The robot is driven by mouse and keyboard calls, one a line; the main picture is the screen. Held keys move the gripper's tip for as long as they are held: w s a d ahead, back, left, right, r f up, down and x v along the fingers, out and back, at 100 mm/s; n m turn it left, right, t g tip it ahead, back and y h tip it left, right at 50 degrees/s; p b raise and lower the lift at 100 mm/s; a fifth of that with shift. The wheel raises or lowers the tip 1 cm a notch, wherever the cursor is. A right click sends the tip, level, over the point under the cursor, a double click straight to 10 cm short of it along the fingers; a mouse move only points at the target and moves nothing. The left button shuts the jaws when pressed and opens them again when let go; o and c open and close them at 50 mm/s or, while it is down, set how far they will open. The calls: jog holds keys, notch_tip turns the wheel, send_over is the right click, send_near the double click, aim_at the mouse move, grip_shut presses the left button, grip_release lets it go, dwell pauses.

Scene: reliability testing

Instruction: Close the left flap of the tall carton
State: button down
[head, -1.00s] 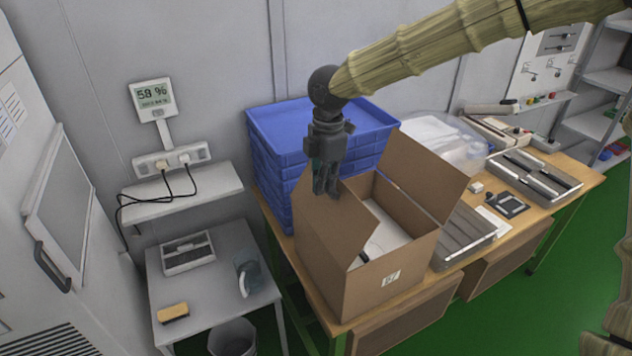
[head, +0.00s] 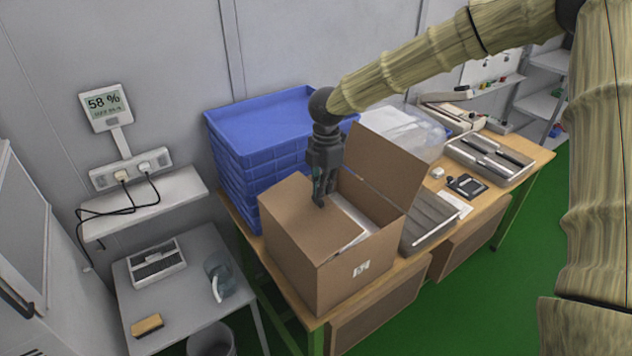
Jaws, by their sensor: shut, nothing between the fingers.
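The tall brown carton (head: 300,268) stands on the wooden bench, with a small label on its front face. Its left flap (head: 300,222) lies folded inward, nearly flat over the left part of the opening. Its right flap (head: 388,168) stands up, leaning outward. White contents (head: 352,217) show in the gap between the flaps. My gripper (head: 319,204) is shut and empty, pointing down with its fingertips at the left flap's upper side; it looks to be touching, though the exact contact is hard to see.
Stacked blue trays (head: 262,135) stand close behind and left of the carton. A clear plastic bin (head: 405,130) is behind the right flap. Grey trays (head: 430,222) and small parts lie to the right on the bench (head: 505,183). A small grey table (head: 200,295) is at left.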

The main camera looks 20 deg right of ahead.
jog(key=shift+w+d+f, duration=0.1)
jog(key=shift+d+f, duration=0.05)
jog(key=shift+f, duration=0.15)
jog(key=shift+w+d+f+y, duration=0.1)
jog(key=shift+d+f+y, duration=0.3)
jog(key=shift+f+y, duration=0.35)
jog(key=shift+f, duration=0.1)
jog(key=shift+r+p, duration=0.85)
jog(key=shift+p, duration=0.1)
jog(key=shift+r, duration=0.1)
